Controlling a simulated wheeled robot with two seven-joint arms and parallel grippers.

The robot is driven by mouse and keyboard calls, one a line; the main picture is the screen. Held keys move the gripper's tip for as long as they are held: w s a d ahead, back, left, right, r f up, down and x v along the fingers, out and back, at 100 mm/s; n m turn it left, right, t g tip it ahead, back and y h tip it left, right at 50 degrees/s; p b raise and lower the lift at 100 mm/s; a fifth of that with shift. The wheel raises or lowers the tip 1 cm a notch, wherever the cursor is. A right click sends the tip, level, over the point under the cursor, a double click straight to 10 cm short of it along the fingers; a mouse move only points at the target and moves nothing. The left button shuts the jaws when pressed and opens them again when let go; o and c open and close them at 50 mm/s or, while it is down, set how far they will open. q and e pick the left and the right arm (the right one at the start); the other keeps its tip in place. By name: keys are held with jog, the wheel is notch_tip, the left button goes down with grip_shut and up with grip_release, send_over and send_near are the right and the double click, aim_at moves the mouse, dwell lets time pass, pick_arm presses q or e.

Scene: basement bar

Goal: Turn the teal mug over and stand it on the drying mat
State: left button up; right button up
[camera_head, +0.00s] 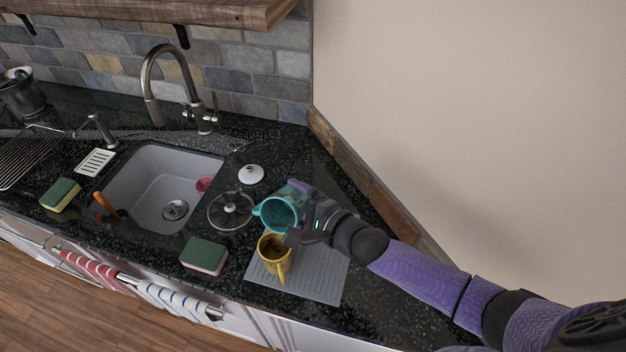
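The teal mug (278,214) is at the back end of the grey drying mat (325,280), with its open mouth up towards the camera and its handle to the left. I cannot tell whether it touches the counter or is raised. My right gripper (295,212) reaches in from the right with its fingers on the far and near sides of the mug. The picture does not show whether they press on it. The gripper hides the mug's right side. My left gripper is not in view.
A yellow mug (274,250) stands on the mat just in front of the teal mug, close to my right gripper. Left of them are a dark round rack (231,210), a white lid (251,174), a green sponge (204,254) and the sink (150,190). The mat's right part is clear.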

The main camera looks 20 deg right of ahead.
aim_at(303, 211)
jog(key=shift+s+a+f+n+t+b, duration=0.15)
jog(key=shift+n+t+b, duration=0.2)
jog(key=shift+n, duration=0.35)
jog(key=n+t+y+b, duration=0.1)
jog(key=n+b, duration=0.2)
jog(key=n+t+b, duration=0.1)
jog(key=n+b, duration=0.2)
jog(key=r+n+t+y+b, duration=0.1)
jog(key=n+b, duration=0.3)
jog(key=shift+y, duration=0.3)
jog(key=n+y+b, duration=0.1)
jog(key=n, duration=0.3)
jog(key=n+g+y+b, duration=0.1)
jog(key=n+y+b, duration=0.1)
jog(key=n, duration=0.2)
jog(key=r+n+y+b, duration=0.1)
jog(key=n+y+b, duration=0.1)
jog(key=n, duration=0.1)
jog(key=shift+s+a+n+g, duration=0.25)
jog(key=shift+s+a+n, duration=0.05)
jog(key=shift+s+n, duration=0.1)
jog(key=n, duration=0.1)
jog(key=n+y, duration=0.1)
jog(key=n+g, duration=0.1)
jog(key=shift+s+a+r+n+y, duration=0.15)
jog(key=shift+r+n+y, duration=0.15)
jog(key=shift+n, duration=0.1)
jog(key=shift+r+n+g, duration=0.15)
jog(key=shift+n+g, duration=0.15)
jog(key=shift+n, duration=0.1)
